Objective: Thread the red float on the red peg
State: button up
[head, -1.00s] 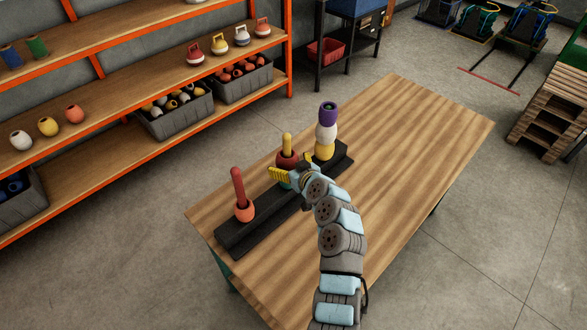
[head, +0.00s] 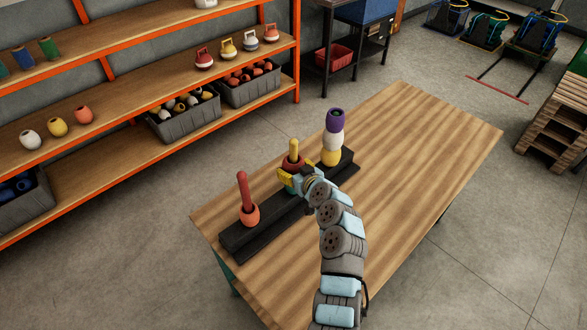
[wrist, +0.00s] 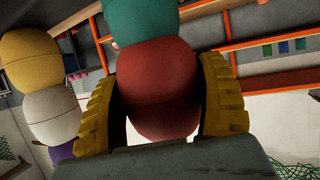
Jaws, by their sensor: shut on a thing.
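The red float (head: 291,161) is around the yellow middle peg (head: 294,146), whose top sticks out above it. A green float (wrist: 150,18) sits against it, under it on the same peg. The red peg (head: 242,187) stands at the near left end of the black rack (head: 262,232), with an orange float (head: 249,215) around its base. My gripper (head: 294,173) is at the middle peg. In the wrist view, its yellow fingers (wrist: 160,105) are shut on the red float (wrist: 156,88), one on each side. The gripper partly hides the green float in the head view.
A third stack holds a purple float (head: 335,120), a white float (head: 333,138) and a yellow float (head: 331,157), close beside the middle peg. The wooden table (head: 410,150) is clear on its right. Shelves (head: 130,115) with floats and bins stand behind.

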jog(key=c, duration=0.4)
jog(key=shift+r+p, duration=3.5)
jog(key=shift+r, duration=5.2)
